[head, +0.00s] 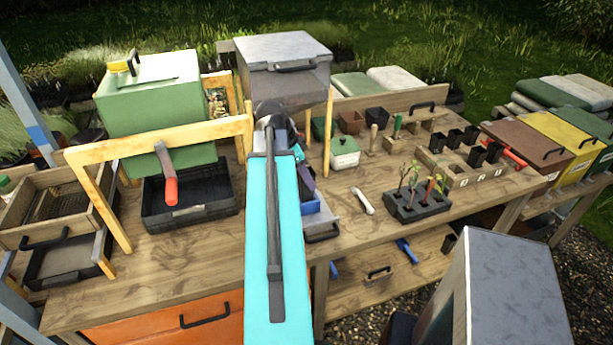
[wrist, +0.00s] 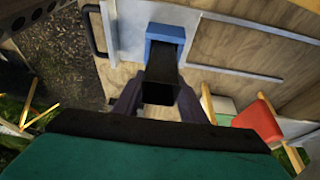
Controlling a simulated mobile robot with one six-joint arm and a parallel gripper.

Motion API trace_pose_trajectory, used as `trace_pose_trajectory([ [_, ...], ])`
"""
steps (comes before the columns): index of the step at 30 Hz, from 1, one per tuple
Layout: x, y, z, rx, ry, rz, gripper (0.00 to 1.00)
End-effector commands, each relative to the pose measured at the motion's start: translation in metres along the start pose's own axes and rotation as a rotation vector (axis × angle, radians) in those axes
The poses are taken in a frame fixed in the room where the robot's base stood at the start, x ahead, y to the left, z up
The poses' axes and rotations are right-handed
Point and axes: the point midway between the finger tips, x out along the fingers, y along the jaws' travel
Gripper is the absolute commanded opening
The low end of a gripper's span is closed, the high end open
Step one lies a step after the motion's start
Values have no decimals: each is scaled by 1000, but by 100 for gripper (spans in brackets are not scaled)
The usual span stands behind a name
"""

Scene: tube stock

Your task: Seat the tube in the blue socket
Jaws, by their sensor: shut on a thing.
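My gripper (wrist: 160,95) is shut on a black square-section tube (wrist: 163,78), with one dark finger on each side of it. The blue socket (wrist: 165,32) is just beyond the tube in the wrist view. The tube's far end meets or overlaps the socket's opening; I cannot tell whether it is inside or in front of it. In the head view my cyan arm hides most of the gripper and the tube. A blue part (head: 310,206) shows just right of the arm there, probably the socket.
A black crate (head: 190,222) and a wooden frame (head: 165,138) stand left of my arm. A grey lidded box (head: 285,75) is behind. A white-lidded green box (head: 344,152), a white handle-like piece (head: 363,201) and a black seedling tray (head: 416,210) are to the right.

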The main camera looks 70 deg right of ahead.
Motion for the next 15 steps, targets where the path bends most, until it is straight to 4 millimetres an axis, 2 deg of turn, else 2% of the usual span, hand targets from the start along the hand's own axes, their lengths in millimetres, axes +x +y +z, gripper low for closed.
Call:
trace_pose_trajectory([
  [15, 8, 0, 4, 0, 0, 0, 17],
])
